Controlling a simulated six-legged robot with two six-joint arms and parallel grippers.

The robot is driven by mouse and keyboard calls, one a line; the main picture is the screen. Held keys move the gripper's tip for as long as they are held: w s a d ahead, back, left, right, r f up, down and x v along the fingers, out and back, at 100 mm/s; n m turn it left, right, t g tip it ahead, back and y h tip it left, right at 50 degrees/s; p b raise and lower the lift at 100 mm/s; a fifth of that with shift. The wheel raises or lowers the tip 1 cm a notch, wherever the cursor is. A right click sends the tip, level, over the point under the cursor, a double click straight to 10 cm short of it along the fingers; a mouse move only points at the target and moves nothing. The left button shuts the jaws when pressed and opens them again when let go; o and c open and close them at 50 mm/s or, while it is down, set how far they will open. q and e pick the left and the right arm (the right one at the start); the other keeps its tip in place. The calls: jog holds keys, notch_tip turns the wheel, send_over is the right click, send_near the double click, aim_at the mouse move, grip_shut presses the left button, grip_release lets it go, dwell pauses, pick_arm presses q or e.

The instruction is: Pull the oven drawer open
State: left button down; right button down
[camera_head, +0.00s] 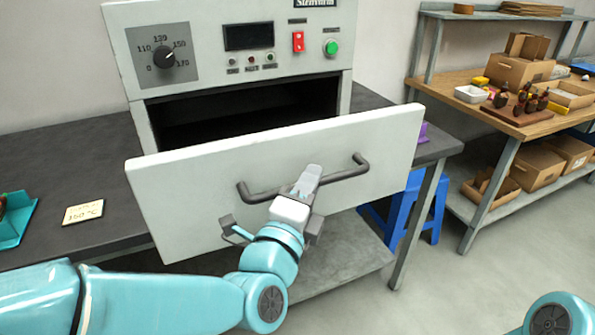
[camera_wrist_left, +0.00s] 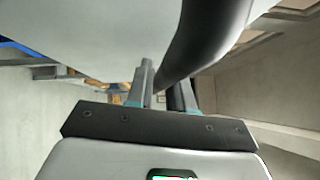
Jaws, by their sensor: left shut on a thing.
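The oven (camera_head: 240,50) stands on a dark bench, with a dial, a dark display, a red switch and a green button on its front. Its drawer (camera_head: 280,150) is pulled partly out, and a dark opening shows behind the pale front panel. A dark bar handle (camera_head: 345,174) runs across the panel. My left gripper (camera_head: 308,183) is shut on the handle near its middle. In the left wrist view, the fingers (camera_wrist_left: 163,88) close around the dark handle bar (camera_wrist_left: 212,35). My right gripper is out of view; only a bit of teal arm shows at the lower right.
A teal tray (camera_head: 14,222) and a small label card (camera_head: 83,212) lie on the bench at left. A blue stool (camera_head: 410,208) stands beneath the bench's right end. A wooden workbench (camera_head: 480,95) with boxes is at right. The floor between is clear.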

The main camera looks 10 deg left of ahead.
pick_arm(q)
jog(key=shift+s+d, duration=0.6)
jog(key=shift+s, duration=0.3)
jog(key=shift+s+d, duration=0.1)
jog(key=shift+s, duration=0.05)
jog(key=c, duration=1.1)
grip_release()
jog(key=b+v, duration=0.6)
jog(key=v, duration=0.6)
